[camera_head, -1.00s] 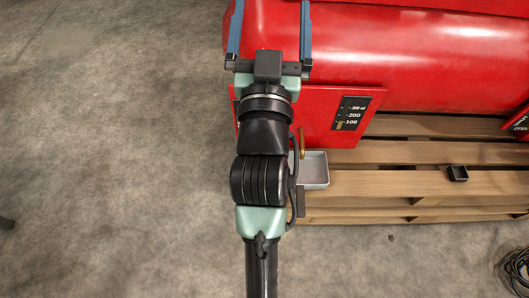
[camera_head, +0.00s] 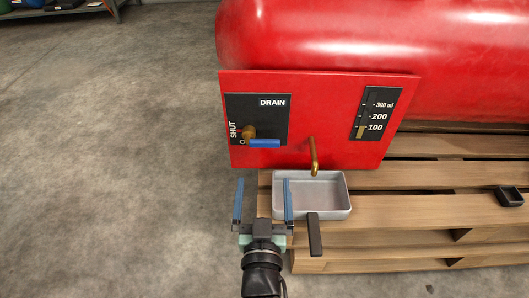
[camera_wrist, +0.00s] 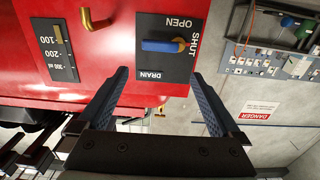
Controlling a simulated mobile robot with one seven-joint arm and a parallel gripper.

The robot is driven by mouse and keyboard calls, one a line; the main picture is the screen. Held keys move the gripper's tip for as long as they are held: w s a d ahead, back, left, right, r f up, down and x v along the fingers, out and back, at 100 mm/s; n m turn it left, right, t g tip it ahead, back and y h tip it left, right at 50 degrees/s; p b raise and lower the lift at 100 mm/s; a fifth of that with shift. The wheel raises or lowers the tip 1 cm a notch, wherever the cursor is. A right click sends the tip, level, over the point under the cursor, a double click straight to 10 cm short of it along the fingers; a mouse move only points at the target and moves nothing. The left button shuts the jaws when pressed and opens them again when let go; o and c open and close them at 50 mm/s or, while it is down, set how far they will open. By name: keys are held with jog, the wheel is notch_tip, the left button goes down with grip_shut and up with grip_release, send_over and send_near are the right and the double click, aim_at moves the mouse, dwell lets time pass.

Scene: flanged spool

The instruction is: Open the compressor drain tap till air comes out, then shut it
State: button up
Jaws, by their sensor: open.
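The drain tap has a blue lever (camera_head: 265,143) on a brass hub (camera_head: 248,131), mounted on a black plate marked DRAIN, SHUT and OPEN on the red panel. The lever lies level, pointing right from the hub, away from the SHUT mark. It also shows in the wrist view (camera_wrist: 160,45). My gripper (camera_head: 263,182) is open and empty, in front of and below the lever in the picture, apart from it. A brass spout (camera_head: 314,158) hangs over a grey tray (camera_head: 345,198). Whether anything flows is too small to tell.
A scale (camera_head: 377,112) on the panel has a brass-coloured bar near 100. The red tank (camera_head: 340,40) sits behind. The tray, with a black handle (camera_head: 314,235), stands on a wooden pallet (camera_head: 420,228). A small black box (camera_head: 510,197) is at right. The floor at left is clear.

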aim_at(265, 142)
jog(key=w+b, duration=0.3)
jog(key=w, duration=0.8)
jog(key=shift+w, duration=0.3)
jog(key=shift+w+b, duration=0.35)
jog(key=shift+w, duration=0.1)
grip_shut()
